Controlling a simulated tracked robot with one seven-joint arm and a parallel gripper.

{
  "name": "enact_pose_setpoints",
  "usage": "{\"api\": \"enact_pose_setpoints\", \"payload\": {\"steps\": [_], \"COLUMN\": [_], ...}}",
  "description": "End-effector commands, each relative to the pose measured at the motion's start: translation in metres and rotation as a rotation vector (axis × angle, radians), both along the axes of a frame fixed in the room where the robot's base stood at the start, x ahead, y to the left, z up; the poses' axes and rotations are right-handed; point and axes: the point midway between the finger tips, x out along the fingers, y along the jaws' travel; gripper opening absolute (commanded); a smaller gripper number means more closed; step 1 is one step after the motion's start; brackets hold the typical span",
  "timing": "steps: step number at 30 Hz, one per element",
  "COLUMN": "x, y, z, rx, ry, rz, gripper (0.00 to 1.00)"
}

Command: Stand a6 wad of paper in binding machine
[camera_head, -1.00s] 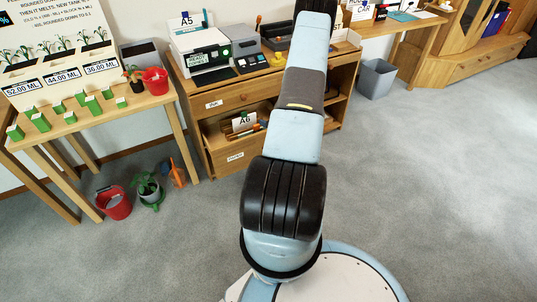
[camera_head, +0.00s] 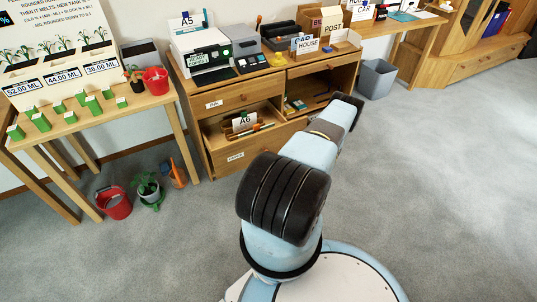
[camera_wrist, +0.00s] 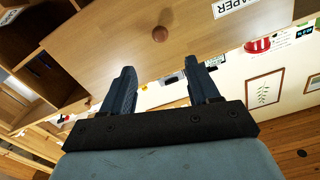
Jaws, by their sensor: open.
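An A6 card (camera_head: 244,121) stands in the open lower drawer (camera_head: 235,160) of the wooden desk in the head view. Papers beside the card are too small to tell apart. A dark machine (camera_head: 280,38) and a grey machine with a small screen (camera_head: 250,64) stand on the desk top; I cannot tell which is the binding machine. My gripper (camera_wrist: 162,66) is open, with nothing between its two fingers in the wrist view. A wooden front with a round knob (camera_wrist: 160,34) and a PAPER label (camera_wrist: 238,6) is ahead of it.
A white printer-like machine (camera_head: 203,58) with an A5 sign stands at the desk's left. A side table (camera_head: 130,104) with green blocks is left, with a red bucket (camera_head: 114,203) below. The carpet at right is clear.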

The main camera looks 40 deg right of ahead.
Motion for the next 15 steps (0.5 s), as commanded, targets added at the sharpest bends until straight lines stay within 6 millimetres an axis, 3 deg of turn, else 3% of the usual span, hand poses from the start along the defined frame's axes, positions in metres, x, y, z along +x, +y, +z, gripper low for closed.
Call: {"api": "enact_pose_setpoints", "payload": {"steps": [5, 15], "x": [0.017, 0.074], "y": [-0.003, -0.018], "z": [0.0, 0.001], "rx": [-0.001, -0.002], "ry": [-0.004, -0.002], "rz": [0.002, 0.001], "gripper": [0.6, 0.6]}}
